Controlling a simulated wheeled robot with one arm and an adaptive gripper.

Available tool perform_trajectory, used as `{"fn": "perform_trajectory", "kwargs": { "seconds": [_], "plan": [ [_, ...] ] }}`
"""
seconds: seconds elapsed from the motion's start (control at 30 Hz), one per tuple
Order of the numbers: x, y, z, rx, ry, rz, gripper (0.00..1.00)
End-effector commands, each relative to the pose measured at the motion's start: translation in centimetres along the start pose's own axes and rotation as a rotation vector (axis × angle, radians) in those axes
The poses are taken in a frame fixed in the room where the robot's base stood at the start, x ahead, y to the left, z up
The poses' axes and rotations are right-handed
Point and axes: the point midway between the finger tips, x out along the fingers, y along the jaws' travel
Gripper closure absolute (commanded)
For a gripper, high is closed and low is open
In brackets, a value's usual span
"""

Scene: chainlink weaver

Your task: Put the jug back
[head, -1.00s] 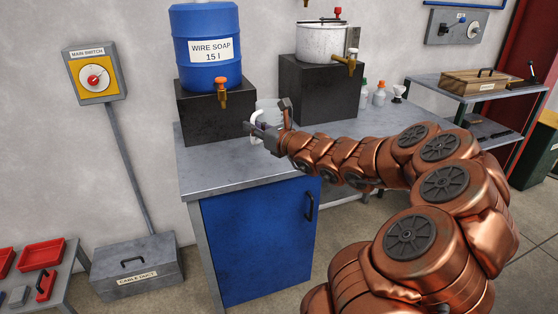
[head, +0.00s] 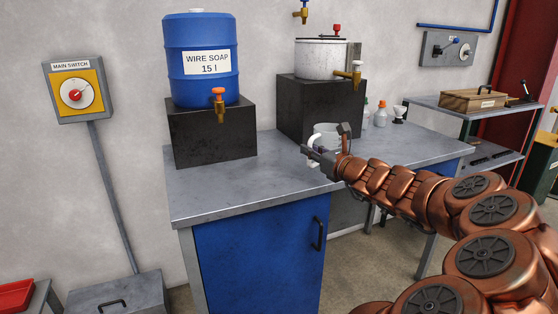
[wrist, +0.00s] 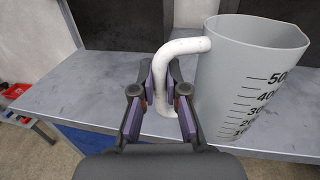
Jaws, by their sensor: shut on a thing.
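The jug is a grey, translucent measuring jug with dark scale marks and a white handle (wrist: 187,46). The jug's body (wrist: 250,75) stands upright at the right of the wrist view. In the head view the jug (head: 328,129) is above the grey workbench, in front of the black stand under the steel pot. My gripper (wrist: 165,88) is shut on the handle, one finger on either side. In the head view my gripper (head: 322,155) partly hides the jug. I cannot tell whether the jug's base touches the bench.
The blue wire soap barrel (head: 202,62) stands on a black block (head: 212,135) at the left. The steel pot (head: 320,58) with a brass tap is on the other black stand (head: 318,104). Small bottles (head: 380,114) stand to its right. The bench's front left (head: 235,195) is clear.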

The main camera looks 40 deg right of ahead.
Motion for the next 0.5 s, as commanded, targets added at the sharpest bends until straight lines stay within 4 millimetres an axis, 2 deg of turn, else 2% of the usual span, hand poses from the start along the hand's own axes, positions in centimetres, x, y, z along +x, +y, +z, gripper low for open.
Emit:
{"fn": "perform_trajectory", "kwargs": {
  "seconds": [0.5],
  "plan": [
    [7.8,2.3,-0.8,-0.001,-0.001,0.000,1.00]
  ]
}}
